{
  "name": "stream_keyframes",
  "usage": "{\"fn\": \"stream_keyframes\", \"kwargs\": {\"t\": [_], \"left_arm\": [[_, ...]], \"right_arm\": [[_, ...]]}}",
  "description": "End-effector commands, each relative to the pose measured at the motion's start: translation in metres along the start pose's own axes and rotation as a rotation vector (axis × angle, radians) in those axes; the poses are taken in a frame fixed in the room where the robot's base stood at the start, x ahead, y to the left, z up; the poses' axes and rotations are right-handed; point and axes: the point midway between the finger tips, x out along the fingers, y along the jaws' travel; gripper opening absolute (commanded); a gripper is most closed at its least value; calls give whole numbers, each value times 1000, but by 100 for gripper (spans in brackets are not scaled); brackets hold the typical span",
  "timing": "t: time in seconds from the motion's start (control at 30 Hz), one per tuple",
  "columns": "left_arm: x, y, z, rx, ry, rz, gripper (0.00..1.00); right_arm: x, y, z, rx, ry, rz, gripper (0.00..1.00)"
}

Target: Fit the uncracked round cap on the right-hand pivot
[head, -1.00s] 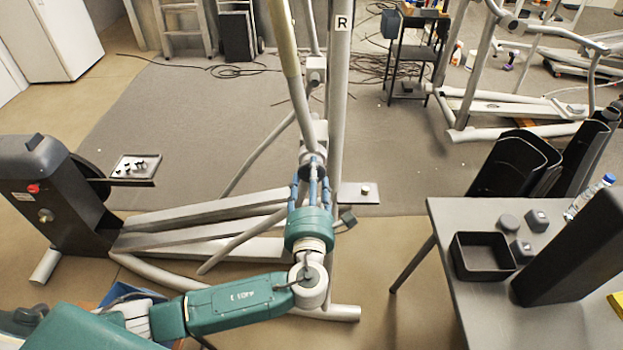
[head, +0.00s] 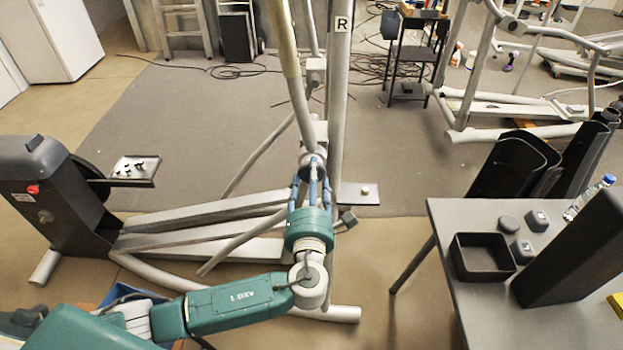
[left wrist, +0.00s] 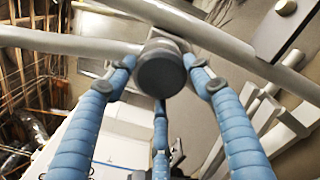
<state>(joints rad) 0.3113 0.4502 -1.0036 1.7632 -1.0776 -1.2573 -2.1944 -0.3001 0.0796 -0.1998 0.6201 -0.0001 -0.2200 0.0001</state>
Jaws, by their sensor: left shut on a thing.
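My left gripper (head: 311,168) reaches up to the joint at the lower end of the sloping bar, beside the post marked R (head: 342,22). In the left wrist view its blue fingers close around a dark round cap (left wrist: 160,73), whose outer face shows no clear crack. The cap sits in front of the grey pivot end (left wrist: 168,42), lined up with it or nearly so. I cannot tell whether it is fully seated. In the head view the fingers mostly hide the cap. Another dark round cap (head: 508,222) lies on the table. My right gripper is out of view.
The grey table (head: 450,215) at right bears an open black bin (head: 482,257), squarish dark pieces (head: 536,221), a bottle (head: 590,197) and a tall dark panel (head: 575,255).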

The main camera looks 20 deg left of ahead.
Motion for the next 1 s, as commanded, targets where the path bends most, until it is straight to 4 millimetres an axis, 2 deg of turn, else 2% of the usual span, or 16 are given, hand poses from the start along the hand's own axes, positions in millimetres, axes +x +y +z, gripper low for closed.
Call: {"fn": "stream_keyframes", "kwargs": {"t": [0.87,0.9,1.0], "left_arm": [[10,0,0,0,-1,1,10],[10,1,0,0,-1,2,54],[10,1,0,0,-1,2,74]], "right_arm": [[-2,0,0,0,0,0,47],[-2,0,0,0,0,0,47],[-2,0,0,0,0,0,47]]}}
